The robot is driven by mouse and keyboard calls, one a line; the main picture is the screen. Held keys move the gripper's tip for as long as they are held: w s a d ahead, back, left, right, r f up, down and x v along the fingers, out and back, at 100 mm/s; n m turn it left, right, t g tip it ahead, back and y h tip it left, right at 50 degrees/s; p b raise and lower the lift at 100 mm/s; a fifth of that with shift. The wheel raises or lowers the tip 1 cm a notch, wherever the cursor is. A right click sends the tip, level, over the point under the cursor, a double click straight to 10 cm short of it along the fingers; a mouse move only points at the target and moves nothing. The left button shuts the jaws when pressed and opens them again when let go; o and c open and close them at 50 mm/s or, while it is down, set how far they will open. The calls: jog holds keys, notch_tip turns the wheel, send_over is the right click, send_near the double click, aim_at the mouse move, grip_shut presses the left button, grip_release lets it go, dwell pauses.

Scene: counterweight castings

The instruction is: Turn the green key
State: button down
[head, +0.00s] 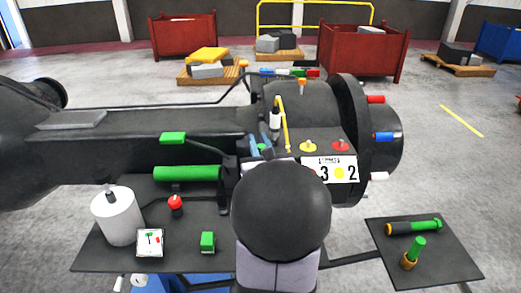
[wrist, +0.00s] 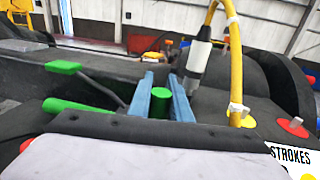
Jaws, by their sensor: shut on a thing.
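The green key (wrist: 160,103) shows in the wrist view as a small green upright piece between the two blue fingers of my gripper (wrist: 163,92). My gripper is shut on it. In the head view my gripper (head: 261,145) is at the dark machine's top, left of a yellow disc (head: 309,147) and a red disc (head: 341,146), each with a small knob. Only a sliver of the green key shows there; my wrist hides the surface below it. How far the key is turned cannot be told.
A yellow cable with a grey connector (wrist: 196,62) stands close right of the fingers. A green block (head: 172,138) and green cylinder (head: 187,173) are to the left. A white roll (head: 116,216) and red knob (head: 175,204) stand on the front shelf. A side tray (head: 455,262) holds green-ended parts.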

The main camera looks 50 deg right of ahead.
jog(key=shift+r, duration=0.15)
jog(key=c, duration=1.6)
grip_release()
jog(key=shift+b+v, duration=2.65)
jog(key=shift+v, duration=1.05)
